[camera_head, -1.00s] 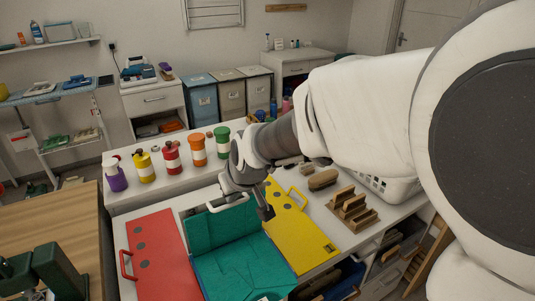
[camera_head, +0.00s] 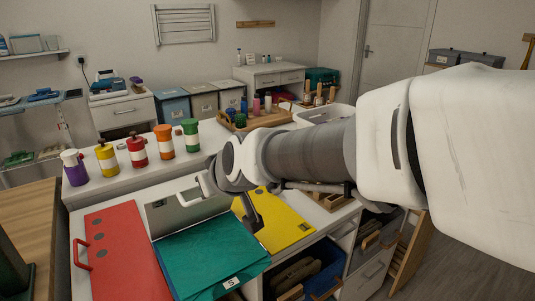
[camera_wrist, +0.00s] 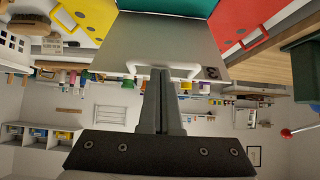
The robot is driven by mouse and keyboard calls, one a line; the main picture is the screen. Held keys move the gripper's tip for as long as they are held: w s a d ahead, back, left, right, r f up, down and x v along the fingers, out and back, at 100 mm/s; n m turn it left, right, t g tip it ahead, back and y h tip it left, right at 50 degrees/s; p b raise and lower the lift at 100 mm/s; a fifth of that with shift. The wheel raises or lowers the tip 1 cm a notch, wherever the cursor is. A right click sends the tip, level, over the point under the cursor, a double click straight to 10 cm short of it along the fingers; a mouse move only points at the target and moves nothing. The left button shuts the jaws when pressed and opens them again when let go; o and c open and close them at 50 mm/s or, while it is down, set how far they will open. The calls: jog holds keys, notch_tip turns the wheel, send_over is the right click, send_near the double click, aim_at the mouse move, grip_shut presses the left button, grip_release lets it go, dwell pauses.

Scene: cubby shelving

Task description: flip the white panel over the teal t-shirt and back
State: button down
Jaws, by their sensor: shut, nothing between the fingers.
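The grey-white panel (camera_head: 172,217) shows bare at the far edge of the folded teal t-shirt (camera_head: 212,256), with its white handle (camera_head: 190,200) at its far end. I cannot tell whether it lies fully flat. In the wrist view the panel (camera_wrist: 172,42) bears a "3" label and the t-shirt (camera_wrist: 170,5) shows at the top. My gripper (camera_wrist: 161,72) is shut and empty, its fingertips at the white handle in that view; I cannot tell whether they touch it.
A red panel (camera_head: 125,262) lies left of the t-shirt and a yellow panel (camera_head: 283,228) right. Several coloured jars, including a green one (camera_head: 190,134), stand on the ledge behind. A wooden table (camera_head: 30,218) is at the left. A wooden tray (camera_head: 262,118) stands farther back.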

jog(key=shift+s+d+f+b, duration=0.5)
jog(key=shift+s+f+b, duration=0.15)
jog(key=shift+b, duration=0.55)
jog(key=shift+s+d+f+b, duration=0.5)
jog(key=shift+f+b, duration=0.2)
jog(key=shift+b, duration=0.5)
